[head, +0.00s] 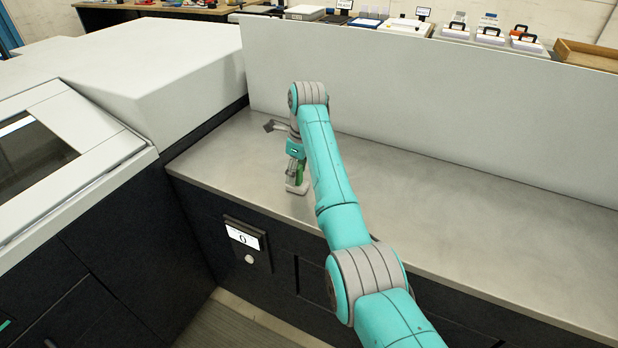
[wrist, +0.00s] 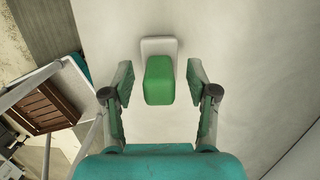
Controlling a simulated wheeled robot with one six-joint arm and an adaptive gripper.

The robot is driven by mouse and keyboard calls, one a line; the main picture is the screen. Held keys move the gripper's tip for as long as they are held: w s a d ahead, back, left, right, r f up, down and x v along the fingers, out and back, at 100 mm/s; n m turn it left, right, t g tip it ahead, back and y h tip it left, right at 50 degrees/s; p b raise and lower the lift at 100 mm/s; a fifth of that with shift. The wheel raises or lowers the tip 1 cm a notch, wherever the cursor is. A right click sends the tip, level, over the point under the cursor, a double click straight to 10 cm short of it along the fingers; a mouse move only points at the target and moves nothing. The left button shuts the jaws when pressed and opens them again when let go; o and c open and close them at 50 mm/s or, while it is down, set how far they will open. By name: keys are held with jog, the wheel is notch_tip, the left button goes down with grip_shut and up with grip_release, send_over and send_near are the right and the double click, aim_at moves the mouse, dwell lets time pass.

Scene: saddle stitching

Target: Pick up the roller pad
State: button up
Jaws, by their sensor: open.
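The roller pad (wrist: 159,80) has a green block-shaped grip on a pale grey base. In the wrist view it is in the upper middle, with the green part between my two fingers. My gripper (wrist: 160,90) is open, with a gap visible on each side of the green part. In the head view the pad's pale base (head: 297,187) rests near the front edge of the grey worktop (head: 430,210). There my gripper points down over the pad and hides most of it.
A white machine housing (head: 150,70) stands left of the worktop, and an upright pale panel (head: 420,95) runs along its back. A small display (head: 243,236) is on the dark front below. The worktop right of my arm is clear.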

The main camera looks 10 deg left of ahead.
jog(key=shift+a+f, duration=0.15)
jog(key=shift+f, duration=0.4)
grip_shut()
notch_tip(320, 180, up, 10)
jog(key=shift+r, duration=0.1)
dwell(0.3)
jog(key=c, duration=0.8)
grip_release()
jog(key=c, duration=0.3)
jog(key=shift+s, duration=0.1)
